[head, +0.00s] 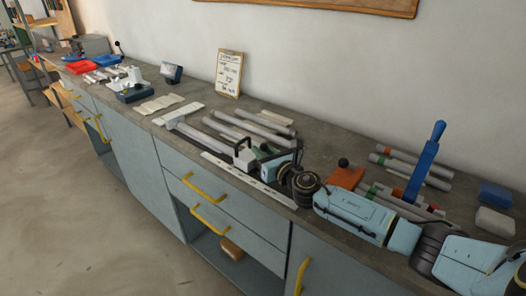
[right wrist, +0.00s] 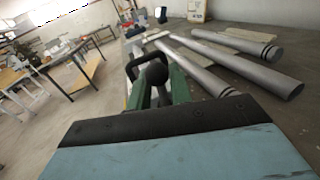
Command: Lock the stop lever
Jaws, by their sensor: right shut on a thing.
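A light grey stop block (head: 244,159) with a black loop handle sits on the long rail near the middle of the bench in the head view. My right gripper (head: 268,156) reaches it from the right, low over the bench. In the right wrist view a dark round lever knob (right wrist: 156,73) shows between the green fingers of my right gripper (right wrist: 158,92), which is shut on the lever. The black loop handle (right wrist: 140,62) stands just beyond the knob. The lever's lower part is hidden by the gripper, and its angle cannot be told. My left gripper is not in view.
Several grey tubes (head: 240,131) lie behind the rail. A white scale strip (head: 232,170) runs along the bench's front edge. An orange block (head: 346,177) with a black knob and an upright blue handle (head: 424,163) stand to the right. A clipboard (head: 228,74) leans on the wall.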

